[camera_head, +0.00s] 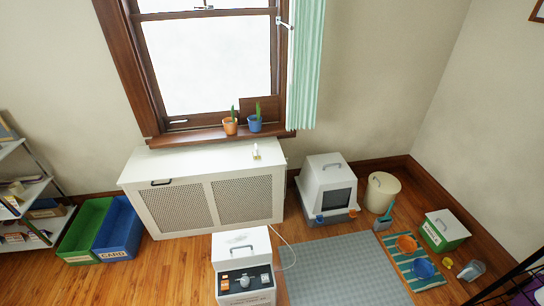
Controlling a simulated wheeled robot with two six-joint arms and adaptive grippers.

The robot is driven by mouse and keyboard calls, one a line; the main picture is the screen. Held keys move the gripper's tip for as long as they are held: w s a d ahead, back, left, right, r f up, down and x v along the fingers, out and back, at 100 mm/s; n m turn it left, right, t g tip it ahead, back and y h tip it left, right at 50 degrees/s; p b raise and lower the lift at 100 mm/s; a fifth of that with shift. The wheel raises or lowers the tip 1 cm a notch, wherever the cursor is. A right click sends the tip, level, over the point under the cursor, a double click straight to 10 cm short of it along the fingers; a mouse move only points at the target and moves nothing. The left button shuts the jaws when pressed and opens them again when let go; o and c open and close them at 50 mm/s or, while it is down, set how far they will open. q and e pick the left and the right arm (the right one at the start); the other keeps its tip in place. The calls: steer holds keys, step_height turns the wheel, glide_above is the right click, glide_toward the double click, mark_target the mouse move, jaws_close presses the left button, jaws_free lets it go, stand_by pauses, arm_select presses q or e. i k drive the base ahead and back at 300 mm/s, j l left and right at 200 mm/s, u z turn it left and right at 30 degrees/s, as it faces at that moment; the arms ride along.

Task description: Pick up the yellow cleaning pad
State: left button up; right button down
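I cannot clearly make out a yellow cleaning pad. A small white and pale yellow item (256,152) stands on top of the white radiator cabinet (150,172), near its back right; it is too small to identify. Another small yellow item (447,262) lies on the wooden floor at the far right, beside a grey scoop-like thing (471,270); I cannot tell what it is. Neither of my grippers is in view.
An orange pot (230,126) and a blue pot (255,123) stand on the windowsill. A white machine (241,241) with a cord stands before the cabinet. Green and blue bins (118,229) stand left. A grey mat (340,270), litter box (327,181) and bowls lie right.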

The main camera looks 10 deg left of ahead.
mark_target(257, 155)
steer(key=i+l+u, duration=0.1)
steer(key=l, duration=0.25)
steer(key=i+l+u, duration=0.1)
steer(key=i+l, duration=0.35)
steer(key=l, duration=0.3)
steer(key=i+l+u, duration=0.15)
steer(key=l, duration=0.2)
steer(key=i+l+u, duration=0.1)
steer(key=l, duration=0.3)
steer(key=i+l, duration=0.25)
steer(key=i, duration=0.25)
steer(key=i+l+u, duration=0.15)
steer(key=i, duration=0.35)
steer(key=i+l, duration=0.35)
steer(key=i+j+u, duration=0.05)
steer(key=i, duration=0.05)
